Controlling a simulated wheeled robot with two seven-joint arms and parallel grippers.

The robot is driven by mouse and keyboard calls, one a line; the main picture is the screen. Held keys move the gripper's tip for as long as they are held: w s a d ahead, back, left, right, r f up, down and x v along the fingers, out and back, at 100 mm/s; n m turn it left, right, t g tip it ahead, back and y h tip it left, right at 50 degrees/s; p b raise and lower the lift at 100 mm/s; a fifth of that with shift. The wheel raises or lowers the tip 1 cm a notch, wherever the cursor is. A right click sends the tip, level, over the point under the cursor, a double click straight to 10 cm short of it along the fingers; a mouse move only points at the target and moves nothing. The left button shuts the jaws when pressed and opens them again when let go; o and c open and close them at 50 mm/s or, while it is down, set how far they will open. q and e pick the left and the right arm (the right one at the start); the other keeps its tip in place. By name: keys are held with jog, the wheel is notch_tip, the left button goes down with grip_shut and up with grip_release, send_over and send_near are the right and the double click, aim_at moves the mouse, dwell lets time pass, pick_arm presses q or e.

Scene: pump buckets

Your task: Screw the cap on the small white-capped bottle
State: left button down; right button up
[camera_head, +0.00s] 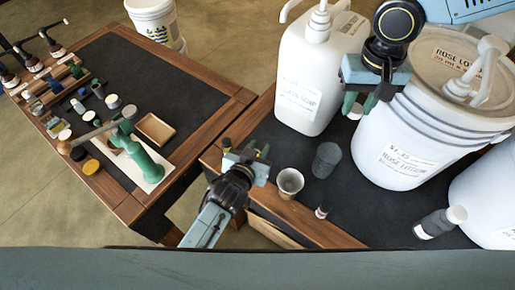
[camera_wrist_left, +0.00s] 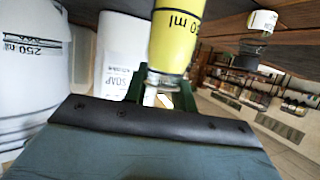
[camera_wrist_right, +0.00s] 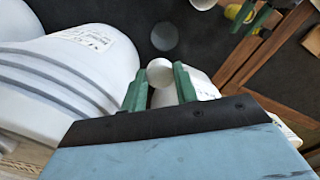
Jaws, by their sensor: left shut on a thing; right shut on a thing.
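My left gripper (camera_head: 246,155) is shut on a yellow container marked 250 ml (camera_wrist_left: 177,35) and holds it above the near-left corner of the dark-topped table. Its narrow end sits between the green fingers in the left wrist view; I cannot tell its whole shape. My right gripper (camera_head: 365,104) hangs between the white jug (camera_head: 312,75) and the large bucket (camera_head: 415,140). It is shut on a small round white cap (camera_wrist_right: 160,72). The two grippers are well apart, with the cap away from the yellow container.
A metal cup (camera_head: 290,182), a dark cup (camera_head: 326,160) and a tiny bottle (camera_head: 322,211) stand near my left gripper. Pumps rise from the jug and bucket. Another bucket (camera_head: 488,205) stands at right. A second table (camera_head: 190,82) holds a green press (camera_head: 140,150) and several small items.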

pick_arm(q)
jog(key=shift+f, duration=0.1)
jog(key=c, duration=1.1)
grip_release()
jog(key=shift+c, duration=0.2)
jog(key=shift+s+r, duration=0.15)
jog(key=shift+r, duration=0.05)
pick_arm(e)
jog(key=shift+r, duration=0.1)
jog(key=shift+r+p, duration=0.8)
jog(key=shift+p, duration=0.1)
pick_arm(q)
jog(key=v, duration=1.1)
jog(key=shift+s+a, duration=0.2)
jog(key=shift+s, duration=0.1)
jog(key=shift+r, duration=0.1)
